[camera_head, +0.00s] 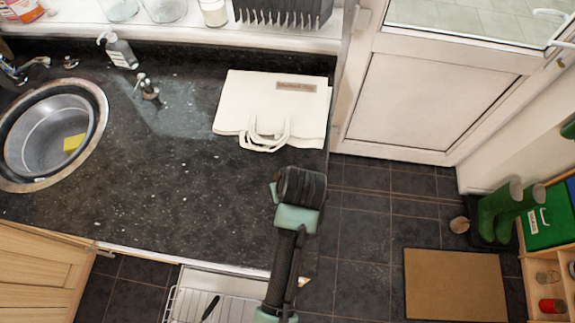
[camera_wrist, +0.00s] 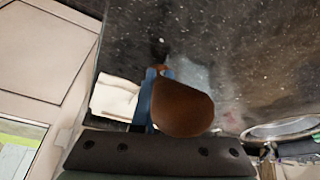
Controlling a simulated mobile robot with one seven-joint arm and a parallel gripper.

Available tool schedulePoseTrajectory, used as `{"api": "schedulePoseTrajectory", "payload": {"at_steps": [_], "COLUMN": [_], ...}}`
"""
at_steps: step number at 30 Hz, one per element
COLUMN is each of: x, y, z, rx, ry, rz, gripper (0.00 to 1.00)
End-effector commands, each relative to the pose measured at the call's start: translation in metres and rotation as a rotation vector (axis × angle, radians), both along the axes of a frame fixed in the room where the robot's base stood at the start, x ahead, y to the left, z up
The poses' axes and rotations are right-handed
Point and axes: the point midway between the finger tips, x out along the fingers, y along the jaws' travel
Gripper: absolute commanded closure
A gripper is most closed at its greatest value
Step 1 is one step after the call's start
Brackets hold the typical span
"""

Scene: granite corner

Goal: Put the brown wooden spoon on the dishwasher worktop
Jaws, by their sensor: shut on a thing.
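The brown wooden spoon (camera_wrist: 182,108) shows in the wrist view as a broad rounded brown bowl close to the camera. My gripper (camera_wrist: 153,92) is shut on it, with a blue finger beside the bowl. In the head view my gripper (camera_head: 299,186) is at the right end of the dark speckled worktop (camera_head: 190,190), just in front of the white bag. The spoon cannot be made out there. The worktop also shows behind the spoon in the wrist view (camera_wrist: 240,60). I cannot tell how high the spoon is above it.
A white bag (camera_head: 260,95) lies at the worktop's back right. A white wire rack (camera_head: 185,303) is below the front edge. The worktop's middle is clear.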

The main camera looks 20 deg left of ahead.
Motion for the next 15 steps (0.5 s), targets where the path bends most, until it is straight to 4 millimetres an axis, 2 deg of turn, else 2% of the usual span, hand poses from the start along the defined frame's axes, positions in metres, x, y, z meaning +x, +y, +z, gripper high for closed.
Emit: {"api": "schedulePoseTrajectory", "payload": {"at_steps": [12,13,15], "x": [0.0001,0.0002,0.0002], "y": [0.0000,0.0000,0.0000], "z": [-0.0075,-0.0070,-0.0066], "rx": [0.001,0.000,0.000], "ry": [-0.001,-0.001,-0.001], "rz": [0.000,0.000,0.001], "gripper": [1.00,0.85,0.72]}}
